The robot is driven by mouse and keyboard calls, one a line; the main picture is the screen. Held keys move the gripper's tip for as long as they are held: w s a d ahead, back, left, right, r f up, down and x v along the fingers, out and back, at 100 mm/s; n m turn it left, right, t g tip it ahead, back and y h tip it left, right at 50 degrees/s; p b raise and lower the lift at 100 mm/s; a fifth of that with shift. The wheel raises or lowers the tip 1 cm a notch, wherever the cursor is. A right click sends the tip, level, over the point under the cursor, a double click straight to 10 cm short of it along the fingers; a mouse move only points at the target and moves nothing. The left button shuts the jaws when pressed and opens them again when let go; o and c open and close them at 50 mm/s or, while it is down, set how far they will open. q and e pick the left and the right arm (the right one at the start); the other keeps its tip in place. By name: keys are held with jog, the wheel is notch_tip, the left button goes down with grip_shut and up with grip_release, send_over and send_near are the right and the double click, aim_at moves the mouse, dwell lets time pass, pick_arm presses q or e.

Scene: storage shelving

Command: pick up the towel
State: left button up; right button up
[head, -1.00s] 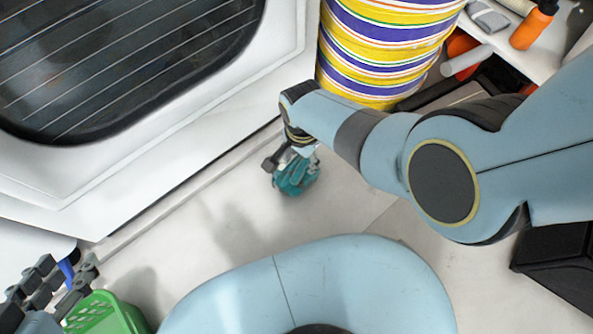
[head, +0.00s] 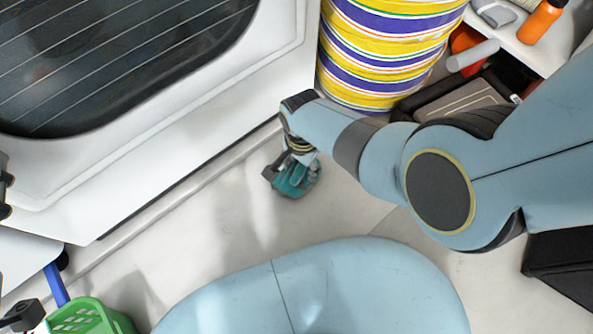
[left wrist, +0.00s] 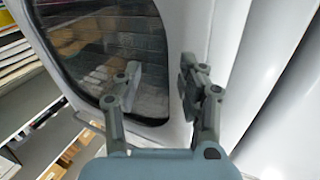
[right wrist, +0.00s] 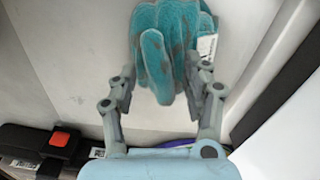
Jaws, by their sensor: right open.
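I make out no towel in these views. A teal, glove-like cloth thing (head: 297,178) with grey patches and a white tag lies on the pale floor below my right arm. In the right wrist view the glove-like thing (right wrist: 168,45) shows finger shapes between and beyond the fingers of my right gripper (right wrist: 163,82). The right gripper is open; I cannot tell whether it touches the cloth. My left gripper (left wrist: 160,80) is open and empty in front of the white machine's dark window, away from the cloth.
The white machine (head: 170,140) borders the floor at the left. A striped yellow and purple drum (head: 388,50) stands behind my right arm. A green basket (head: 88,318) is at bottom left. Shelving with an orange bottle (head: 541,20) is at upper right. The middle floor is clear.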

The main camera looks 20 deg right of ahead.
jog(key=shift+f, duration=0.2)
pick_arm(q)
jog(key=shift+w+d+r+t, duration=0.1)
jog(key=shift+w+r+t, duration=0.15)
jog(key=shift+r, duration=0.35)
jog(key=shift+w+d+r+t, duration=0.1)
jog(key=shift+w+r+t, duration=0.1)
jog(key=shift+r, duration=0.35)
pick_arm(e)
grip_shut()
